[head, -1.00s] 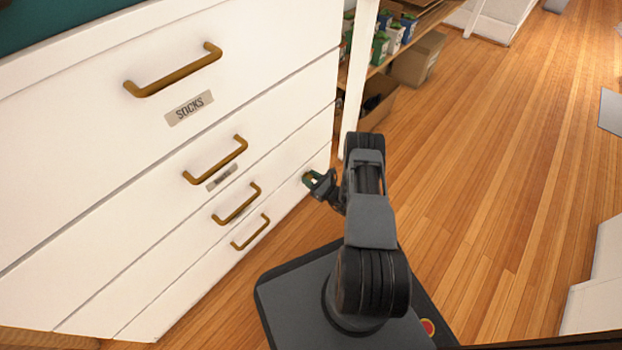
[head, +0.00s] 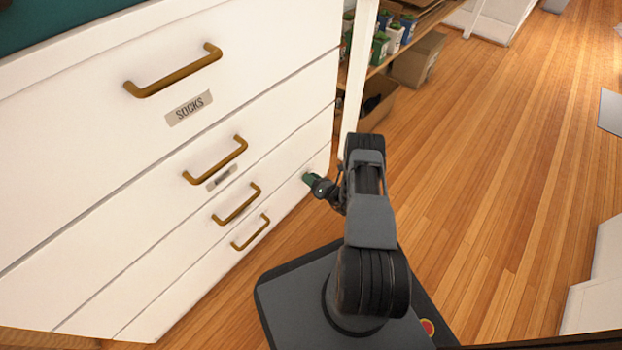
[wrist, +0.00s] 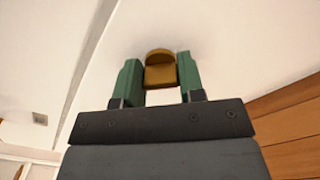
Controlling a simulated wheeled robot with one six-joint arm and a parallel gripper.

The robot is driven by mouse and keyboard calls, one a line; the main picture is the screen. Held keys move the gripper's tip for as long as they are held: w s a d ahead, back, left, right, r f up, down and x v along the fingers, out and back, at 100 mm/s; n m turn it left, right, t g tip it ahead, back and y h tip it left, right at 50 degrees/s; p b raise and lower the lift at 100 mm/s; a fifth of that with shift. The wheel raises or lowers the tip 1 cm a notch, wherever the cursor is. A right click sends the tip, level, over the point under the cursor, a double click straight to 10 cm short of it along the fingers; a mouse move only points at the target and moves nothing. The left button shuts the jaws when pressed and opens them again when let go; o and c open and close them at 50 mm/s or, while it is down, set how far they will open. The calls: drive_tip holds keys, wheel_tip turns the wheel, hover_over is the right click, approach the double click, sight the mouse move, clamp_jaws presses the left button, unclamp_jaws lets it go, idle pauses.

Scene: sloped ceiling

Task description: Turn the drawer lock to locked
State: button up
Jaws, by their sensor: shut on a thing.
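The drawer lock (wrist: 160,72) shows in the wrist view as a small brass knob with a rounded top edge, on a white drawer front. The two green fingers of my gripper (wrist: 156,66) are on either side of it, shut on it. In the head view my gripper (head: 311,181) reaches left to the right end of a low drawer of the white dresser (head: 60,120). The lock is hidden behind the gripper there, and whether it stands at locked cannot be read.
Brass bar handles (head: 250,232) stick out from the drawers left of my gripper. A socks label (head: 189,108) is on the upper drawer. A shelf with cartons (head: 415,60) stands behind the dresser's right edge. The wooden floor (head: 500,170) on the right is open.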

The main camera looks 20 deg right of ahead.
drive_tip(key=m, duration=0.5)
drive_tip(key=shift+f+m, duration=0.1)
drive_tip(key=shift+m, duration=0.2)
drive_tip(key=shift+d+m, duration=0.1)
drive_tip(key=shift+m, duration=2)
drive_tip(key=shift+f, duration=0.1)
drive_tip(key=o, duration=0.9)
drive_tip(key=shift+o, duration=0.2)
